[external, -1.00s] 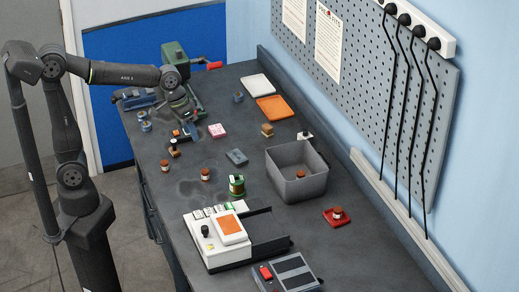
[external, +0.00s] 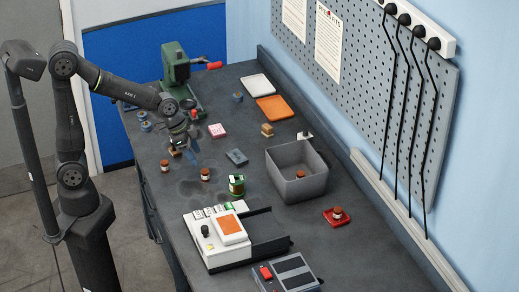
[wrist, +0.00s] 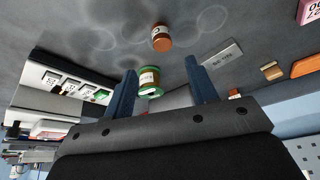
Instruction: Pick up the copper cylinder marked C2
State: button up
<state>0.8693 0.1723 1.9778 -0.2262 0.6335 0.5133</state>
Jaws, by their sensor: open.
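Several copper cylinders with pale labels show; I cannot read C2 on any. In the external view one stands at the bench's left edge (external: 165,165), one on open bench (external: 205,174), one inside the grey bin (external: 301,174), and one on a red tray (external: 338,211). My gripper (external: 192,156) is open and empty above the bench, behind and left of the open-bench cylinder. In the wrist view a labelled copper cylinder (wrist: 161,38) shows beyond and between the spread blue fingers (wrist: 163,85), apart from them.
A green spool (external: 237,185) stands in front of the open-bench cylinder. A dark flat block (external: 236,157) lies to its right. The grey bin (external: 312,185) and a white instrument (external: 210,244) stand nearer the camera. A green press (external: 176,65) is at the back.

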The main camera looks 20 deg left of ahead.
aim_at(206, 171)
jog(key=x, duration=0.4)
jog(key=shift+d+f, duration=0.15)
jog(key=shift+f, duration=0.1)
jog(key=shift+x, duration=2.55)
jog(key=shift+w, duration=0.2)
grip_shut()
